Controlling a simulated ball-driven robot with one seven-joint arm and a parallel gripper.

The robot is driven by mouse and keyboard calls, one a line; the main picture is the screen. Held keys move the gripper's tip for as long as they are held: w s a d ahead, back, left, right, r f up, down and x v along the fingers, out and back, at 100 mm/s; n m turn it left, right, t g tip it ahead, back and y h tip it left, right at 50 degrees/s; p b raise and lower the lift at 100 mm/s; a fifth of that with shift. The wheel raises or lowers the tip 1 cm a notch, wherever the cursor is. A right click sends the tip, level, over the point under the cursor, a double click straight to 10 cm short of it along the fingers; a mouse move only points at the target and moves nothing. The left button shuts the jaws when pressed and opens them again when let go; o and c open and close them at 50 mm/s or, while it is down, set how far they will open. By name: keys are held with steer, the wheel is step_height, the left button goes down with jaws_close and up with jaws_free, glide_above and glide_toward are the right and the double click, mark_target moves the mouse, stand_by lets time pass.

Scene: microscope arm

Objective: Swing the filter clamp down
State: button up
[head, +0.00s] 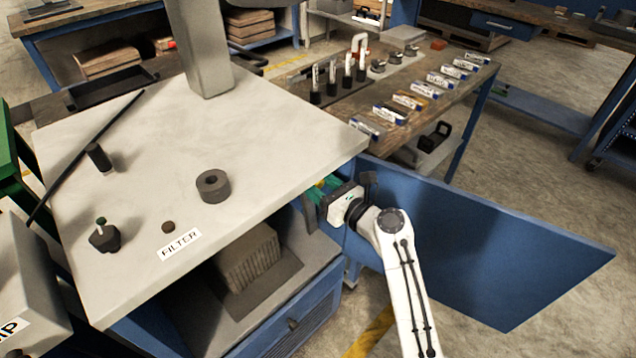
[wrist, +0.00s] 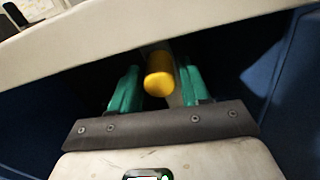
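My gripper (head: 322,192) is just under the right edge of the pale worktop, by the opening of the blue cabinet. In the wrist view its two green fingers (wrist: 156,88) are apart. A yellow rounded handle (wrist: 160,76), which may be the end of the filter clamp, sits between them, with narrow dark gaps on both sides. Contact cannot be told. The rest of the clamp is hidden under the worktop. A pleated filter block (head: 248,258) lies in the cabinet's lower compartment. A FILTER label (head: 180,244) is on the worktop above.
The worktop (head: 270,150) overhangs my gripper and crosses the top of the wrist view. A blue door panel (head: 490,245) stands open to the right of my arm. A dark ring (head: 213,185) and small knobs stand on the worktop. Bare floor lies beyond the door.

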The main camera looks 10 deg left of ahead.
jaws_close()
stand_by(0.4)
steer(key=shift+s+a+f, duration=0.1)
steer(key=shift+s+a, duration=0.3)
steer(key=shift+s, duration=0.1)
steer(key=s+a+f+n+b, duration=0.3)
steer(key=s+a+f+n, duration=0.55)
steer(key=s, duration=0.25)
steer(key=s+a+f+n+b, duration=0.2)
steer(key=s+f+n+b, duration=0.1)
steer(key=f+b, duration=0.5)
steer(key=s+a+f+n+b, duration=0.2)
steer(key=f+n+b, duration=0.3)
steer(key=f+b, duration=0.3)
steer(key=shift+s+a+f, duration=0.35)
steer(key=shift+s+f, duration=0.15)
steer(key=shift+f, duration=0.05)
steer(key=shift+f+n, duration=0.15)
steer(key=shift+n, duration=0.1)
